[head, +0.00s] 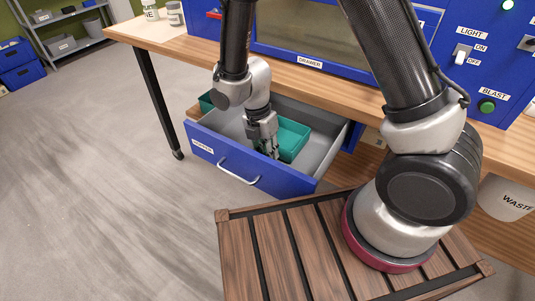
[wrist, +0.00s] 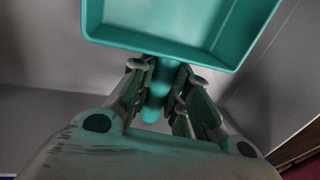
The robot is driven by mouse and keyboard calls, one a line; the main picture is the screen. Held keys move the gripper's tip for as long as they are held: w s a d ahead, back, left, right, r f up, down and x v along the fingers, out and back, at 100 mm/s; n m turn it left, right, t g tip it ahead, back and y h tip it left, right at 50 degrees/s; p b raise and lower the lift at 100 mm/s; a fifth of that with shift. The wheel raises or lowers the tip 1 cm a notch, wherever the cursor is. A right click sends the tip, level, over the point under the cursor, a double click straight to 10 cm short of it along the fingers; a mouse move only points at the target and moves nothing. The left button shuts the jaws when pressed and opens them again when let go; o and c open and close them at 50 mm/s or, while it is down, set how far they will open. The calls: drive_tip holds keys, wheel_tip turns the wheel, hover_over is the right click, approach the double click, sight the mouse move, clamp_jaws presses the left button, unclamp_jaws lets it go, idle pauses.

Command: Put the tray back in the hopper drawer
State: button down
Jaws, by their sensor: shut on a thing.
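The teal tray (head: 292,140) is inside the open blue hopper drawer (head: 215,160), toward its right side. My gripper (head: 272,150) reaches down into the drawer and is shut on the tray at its near side. In the wrist view the tray (wrist: 180,28) fills the top, and my gripper (wrist: 160,100) is closed around a teal handle-like part below its rim. The tray's inside looks empty in the wrist view. My wrist and fingers hide the tray's left part in the head view. I cannot tell whether the tray rests on the drawer floor.
Another teal thing (head: 206,102) shows at the drawer's back left corner. The wooden bench (head: 330,82) overhangs the drawer, with the blue cabinet (head: 290,58) on it. A white waste bin (head: 507,198) hangs at the right. The grey floor at left is clear.

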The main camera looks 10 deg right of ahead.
drive_tip(key=shift+f, duration=0.25)
drive_tip(key=shift+f, duration=0.15)
drive_tip(key=c, duration=1.4)
unclamp_jaws()
drive_tip(key=shift+o, duration=0.2)
